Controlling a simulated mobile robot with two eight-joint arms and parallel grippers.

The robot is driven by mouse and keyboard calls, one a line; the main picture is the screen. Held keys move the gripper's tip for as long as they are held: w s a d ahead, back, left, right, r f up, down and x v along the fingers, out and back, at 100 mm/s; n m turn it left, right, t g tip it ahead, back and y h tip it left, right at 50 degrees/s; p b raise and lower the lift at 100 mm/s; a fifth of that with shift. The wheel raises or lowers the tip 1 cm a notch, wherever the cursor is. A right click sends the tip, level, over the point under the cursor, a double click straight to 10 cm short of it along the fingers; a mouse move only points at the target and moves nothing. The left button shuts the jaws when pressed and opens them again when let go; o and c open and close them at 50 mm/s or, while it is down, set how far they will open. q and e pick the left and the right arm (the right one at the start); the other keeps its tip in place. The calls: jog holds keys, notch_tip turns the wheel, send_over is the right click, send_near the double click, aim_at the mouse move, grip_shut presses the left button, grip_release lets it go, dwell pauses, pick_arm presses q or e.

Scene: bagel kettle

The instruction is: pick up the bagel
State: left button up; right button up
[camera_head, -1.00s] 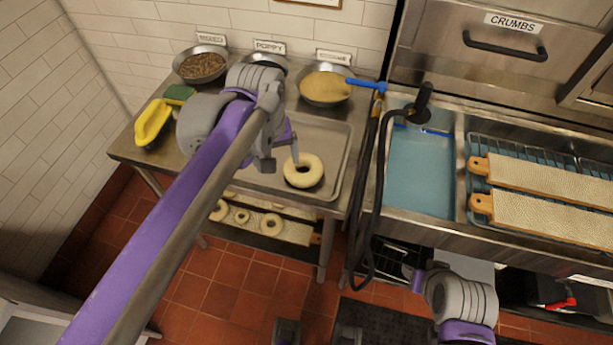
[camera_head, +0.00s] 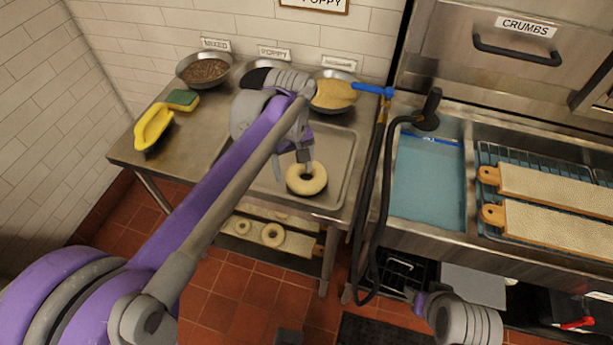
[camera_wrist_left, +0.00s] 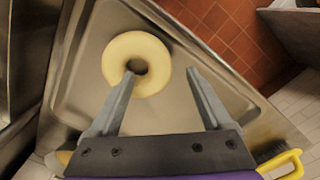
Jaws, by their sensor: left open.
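A pale ring-shaped bagel (camera_head: 306,189) lies on a metal tray (camera_head: 338,160) on the steel table. My left gripper (camera_head: 304,158) is just above and behind the bagel in the head view. In the left wrist view the bagel (camera_wrist_left: 137,50) lies ahead of my open left gripper (camera_wrist_left: 164,80). One finger reaches the bagel's lower edge in the picture, near its hole; the other is beside its right edge. I cannot tell whether either finger touches it. The jaws hold nothing. My right arm shows at the bottom right of the head view, but its fingers do not show.
Bowls of mixed seeds (camera_head: 204,70) and pale sesame (camera_head: 333,92) stand at the table's back. A black hose (camera_head: 371,220) hangs beside a blue-water sink (camera_head: 425,180). More bagels (camera_head: 272,235) lie on a lower shelf.

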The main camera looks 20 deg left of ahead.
aim_at(294, 177)
pick_arm(q)
jog(key=shift+f, duration=1.6)
grip_shut()
